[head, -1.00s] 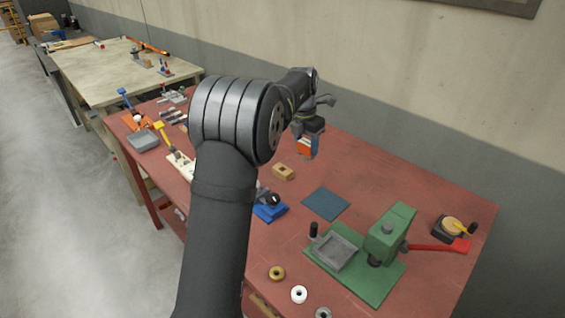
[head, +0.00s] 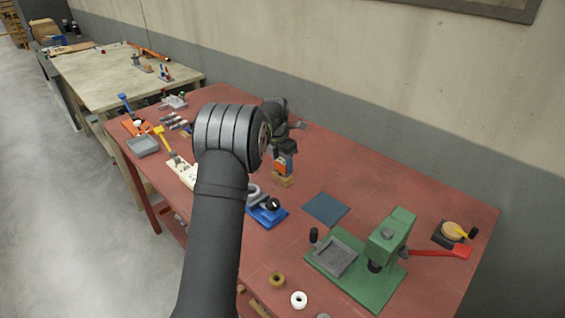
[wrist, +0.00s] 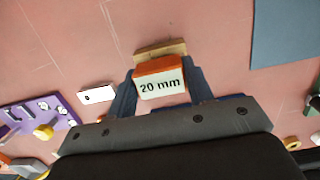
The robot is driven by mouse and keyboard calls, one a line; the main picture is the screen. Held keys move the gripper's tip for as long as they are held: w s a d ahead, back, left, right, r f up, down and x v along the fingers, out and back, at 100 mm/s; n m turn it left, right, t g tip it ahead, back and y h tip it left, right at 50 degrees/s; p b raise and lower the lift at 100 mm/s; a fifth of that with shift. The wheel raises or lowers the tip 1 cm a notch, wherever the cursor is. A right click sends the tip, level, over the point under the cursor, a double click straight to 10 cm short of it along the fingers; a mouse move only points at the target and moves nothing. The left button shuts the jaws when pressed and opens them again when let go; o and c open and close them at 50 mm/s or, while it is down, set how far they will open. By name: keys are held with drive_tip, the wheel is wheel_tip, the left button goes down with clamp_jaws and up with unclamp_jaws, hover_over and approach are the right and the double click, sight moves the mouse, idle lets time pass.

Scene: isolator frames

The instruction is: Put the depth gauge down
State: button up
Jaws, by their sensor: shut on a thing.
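The depth gauge (wrist: 160,83) is an orange block with a white face marked "20 mm". In the wrist view it sits between the two blue fingers of my gripper (wrist: 162,88), which is shut on it. In the head view the orange gauge (head: 281,168) shows at the end of my gripper (head: 285,162), close over a small wooden block (head: 283,182). The wooden block (wrist: 160,49) also shows just beyond the gauge in the wrist view. I cannot tell whether the gauge touches it.
A flat teal mat (head: 327,209) lies bare on the red bench (head: 400,180). A green press (head: 388,243) with a red lever stands at right. A blue fixture (head: 268,214) is near my arm. A grey tray (head: 143,146) is at far left. Open bench lies behind the mat.

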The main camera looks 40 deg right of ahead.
drive_tip(key=shift+f, duration=0.35)
drive_tip(key=o, duration=1.2)
drive_tip(key=shift+c, duration=0.2)
wheel_tip(320, 180, up, 13)
drive_tip(key=a, duration=0.1)
drive_tip(key=shift+a+f, duration=0.15)
drive_tip(key=shift+a, duration=0.25)
drive_tip(key=shift+f, duration=0.15)
